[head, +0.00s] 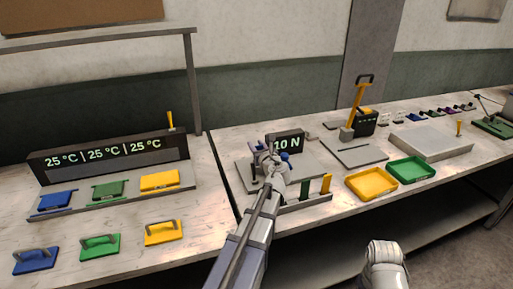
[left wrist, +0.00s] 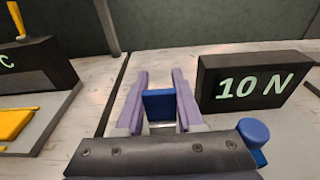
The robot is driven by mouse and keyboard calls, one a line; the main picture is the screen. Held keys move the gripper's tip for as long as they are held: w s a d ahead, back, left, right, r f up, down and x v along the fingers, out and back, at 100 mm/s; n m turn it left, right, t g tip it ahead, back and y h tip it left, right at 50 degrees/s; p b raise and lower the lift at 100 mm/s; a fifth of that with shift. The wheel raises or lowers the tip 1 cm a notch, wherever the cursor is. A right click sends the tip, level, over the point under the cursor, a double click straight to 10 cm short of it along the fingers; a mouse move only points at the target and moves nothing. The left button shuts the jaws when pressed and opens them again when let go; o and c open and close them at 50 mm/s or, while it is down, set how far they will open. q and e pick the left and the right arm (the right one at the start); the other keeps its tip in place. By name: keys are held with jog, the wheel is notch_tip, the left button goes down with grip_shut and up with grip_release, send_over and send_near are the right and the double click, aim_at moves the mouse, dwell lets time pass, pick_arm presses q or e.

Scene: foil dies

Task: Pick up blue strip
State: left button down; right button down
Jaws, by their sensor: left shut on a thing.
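My left gripper (head: 261,154) is raised over the grey plate beside the "10 N" display in the head view. In the left wrist view its two purple fingers (left wrist: 158,98) are shut on the blue strip (left wrist: 158,105), which sits between them. In the head view the strip is hard to make out behind the gripper and arm. A green strip (head: 305,188) and a yellow strip (head: 326,184) stand upright in a grey rack (head: 308,203) to the right of my left arm. My right gripper is not in view.
The "10 N" display (head: 286,143) stands close to the gripper, with a blue knob (left wrist: 253,132) near it. A yellow tray (head: 371,183) and a green tray (head: 410,170) lie to the right. Blue, green and yellow handled blocks (head: 164,233) lie on the left bench.

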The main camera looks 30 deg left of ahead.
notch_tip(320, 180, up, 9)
jog(key=p, duration=0.8)
jog(key=shift+p, duration=0.3)
dwell(0.5)
